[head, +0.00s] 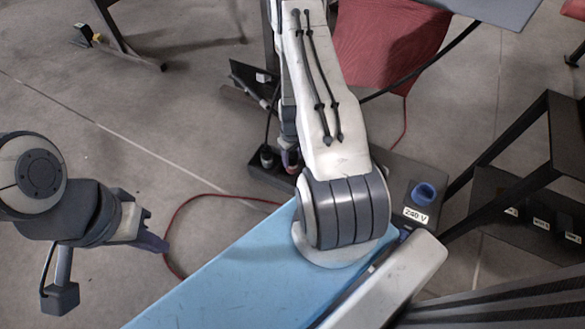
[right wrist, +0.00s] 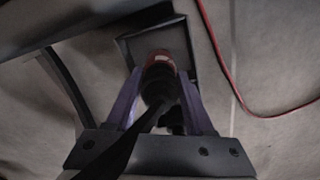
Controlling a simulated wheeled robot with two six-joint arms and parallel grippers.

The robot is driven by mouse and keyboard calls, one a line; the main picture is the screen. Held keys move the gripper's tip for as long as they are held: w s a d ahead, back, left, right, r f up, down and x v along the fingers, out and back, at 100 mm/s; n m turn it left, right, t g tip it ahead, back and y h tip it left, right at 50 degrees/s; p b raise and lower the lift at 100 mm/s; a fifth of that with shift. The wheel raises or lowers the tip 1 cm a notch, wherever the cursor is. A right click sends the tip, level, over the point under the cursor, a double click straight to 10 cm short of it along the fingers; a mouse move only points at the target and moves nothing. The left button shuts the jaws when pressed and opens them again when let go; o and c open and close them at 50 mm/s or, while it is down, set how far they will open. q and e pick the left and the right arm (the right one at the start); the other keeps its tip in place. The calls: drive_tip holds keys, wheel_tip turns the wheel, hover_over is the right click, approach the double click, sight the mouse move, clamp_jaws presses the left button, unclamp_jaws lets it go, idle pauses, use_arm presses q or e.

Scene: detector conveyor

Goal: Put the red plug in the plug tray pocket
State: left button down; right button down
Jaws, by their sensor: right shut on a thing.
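The red plug (right wrist: 160,58) is between the purple fingers of my right gripper (right wrist: 163,92) in the right wrist view. My right gripper is shut on it, and its black cable runs back toward the camera. Just beyond the plug is a dark square pocket of the plug tray (right wrist: 128,45); I cannot tell whether the plug is inside it or above it. In the head view my right gripper (head: 290,157) is low beside the dark tray (head: 262,180), mostly hidden by my arm. My left gripper (head: 150,236) is away at the left, over bare floor; its jaw opening is unclear.
A light blue surface (head: 225,280) lies in front of my right arm. A dark box with a blue socket (head: 424,194) and a 240 V label stands to the right. A red cable (head: 172,222) curves over the floor. A black frame (head: 520,140) stands at far right.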

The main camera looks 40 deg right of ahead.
sight(292, 163)
drive_tip(key=shift+f+b, duration=1.9)
drive_tip(key=shift+f, duration=0.1)
drive_tip(key=shift+c, duration=1.4)
unclamp_jaws()
drive_tip(key=shift+r, duration=0.1)
wheel_tip(292, 163, up, 12)
drive_tip(key=p, duration=1.2)
drive_tip(key=shift+r, duration=0.2)
drive_tip(key=shift+w, duration=0.1)
